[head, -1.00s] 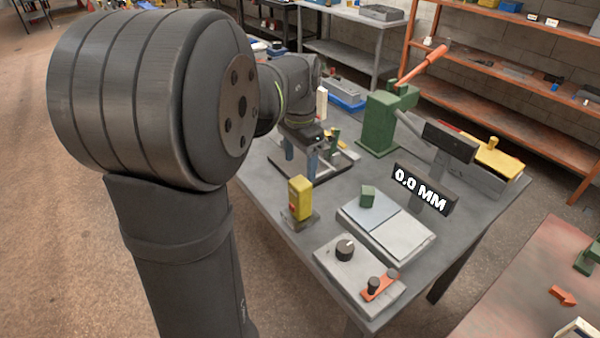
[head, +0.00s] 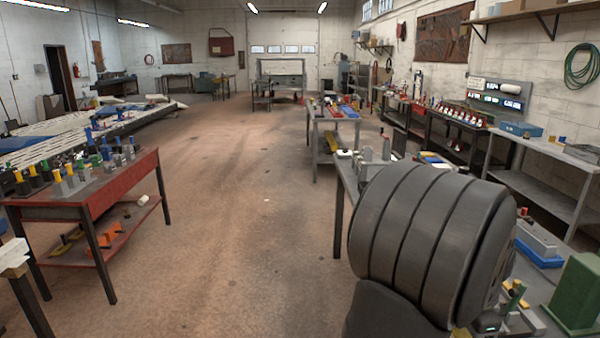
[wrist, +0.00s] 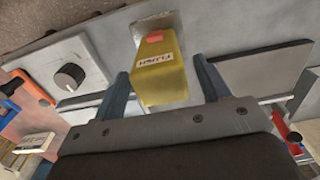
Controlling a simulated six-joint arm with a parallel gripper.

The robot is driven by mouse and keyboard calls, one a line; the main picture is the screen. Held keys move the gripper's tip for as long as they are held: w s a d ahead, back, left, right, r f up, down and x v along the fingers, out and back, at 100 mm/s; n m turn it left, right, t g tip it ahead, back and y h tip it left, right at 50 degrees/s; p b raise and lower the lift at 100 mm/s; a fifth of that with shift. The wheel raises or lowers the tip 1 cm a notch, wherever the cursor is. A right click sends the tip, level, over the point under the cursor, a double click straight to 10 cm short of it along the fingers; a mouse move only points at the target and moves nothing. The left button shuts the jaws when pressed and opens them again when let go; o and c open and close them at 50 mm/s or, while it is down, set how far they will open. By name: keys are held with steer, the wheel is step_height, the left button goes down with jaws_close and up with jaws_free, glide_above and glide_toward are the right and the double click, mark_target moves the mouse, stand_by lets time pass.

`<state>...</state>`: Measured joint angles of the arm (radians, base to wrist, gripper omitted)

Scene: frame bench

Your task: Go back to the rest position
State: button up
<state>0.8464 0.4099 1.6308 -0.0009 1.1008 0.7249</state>
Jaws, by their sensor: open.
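My gripper (wrist: 160,68) shows in the wrist view with its two blue-grey fingers apart. A yellow block (wrist: 161,82) with a red patch and a printed label appears between the fingers, with gaps visible on both sides. The block is at a grey base plate (wrist: 153,28); how far it is from the fingers in depth I cannot tell. In the head view my arm's large dark joint fills the lower right, and my gripper cannot be made out there.
In the wrist view a black knob (wrist: 69,77) sits on a light plate left of the fingers. The head view shows a green press (head: 577,295) at lower right, a red table (head: 90,190) at left, shelves at right and open floor (head: 240,220) between.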

step_height(320, 180, down, 4)
steer(key=shift+r, duration=0.25)
step_height(320, 180, up, 2)
steer(key=shift+r, duration=0.9)
step_height(320, 180, down, 4)
steer(key=shift+f, duration=0.1)
step_height(320, 180, up, 11)
